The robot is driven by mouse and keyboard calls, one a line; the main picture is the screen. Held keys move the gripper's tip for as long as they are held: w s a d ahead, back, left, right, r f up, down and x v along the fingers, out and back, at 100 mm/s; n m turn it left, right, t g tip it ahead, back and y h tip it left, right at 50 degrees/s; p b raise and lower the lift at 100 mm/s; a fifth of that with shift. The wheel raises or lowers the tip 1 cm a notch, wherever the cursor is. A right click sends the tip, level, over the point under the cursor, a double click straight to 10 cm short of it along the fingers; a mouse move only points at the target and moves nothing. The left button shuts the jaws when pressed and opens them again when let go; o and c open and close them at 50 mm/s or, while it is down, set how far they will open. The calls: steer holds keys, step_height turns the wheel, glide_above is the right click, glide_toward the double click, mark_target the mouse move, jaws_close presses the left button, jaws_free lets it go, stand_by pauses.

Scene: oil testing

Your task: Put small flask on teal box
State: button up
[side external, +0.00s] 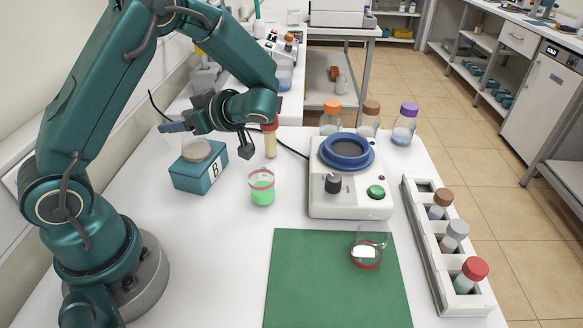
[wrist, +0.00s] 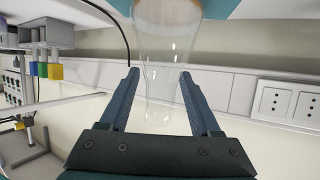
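The small flask (side external: 196,149) is clear glass with tan contents at its base. It stands upright on top of the teal box (side external: 199,178), which is marked B. My gripper (side external: 172,128) is level with the flask's upper part, just above the box. In the wrist view the flask (wrist: 165,50) lies between the two fingers of my gripper (wrist: 160,75), base toward the top of the picture. The fingers look open, with a small gap on each side of the glass. Part of the teal box (wrist: 228,9) shows at the top edge. My arm partly hides the flask's top in the side view.
A beaker of green liquid (side external: 262,188) and a red-topped tube (side external: 270,138) stand right of the box. Further right are a hotplate stirrer (side external: 348,195), capped bottles and a vial rack (side external: 425,235). An empty beaker (side external: 368,247) stands on the green mat (side external: 310,290).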

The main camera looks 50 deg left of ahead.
steer(key=shift+r, duration=0.2)
steer(key=v, duration=1.2)
steer(key=s+d+m+t+h, duration=0.9)
steer(key=m+h, duration=0.3)
steer(key=m, duration=0.9)
steer(key=shift+d+m+t+h, duration=0.3)
steer(key=shift+d+t+h, duration=0.1)
steer(key=shift+d, duration=0.05)
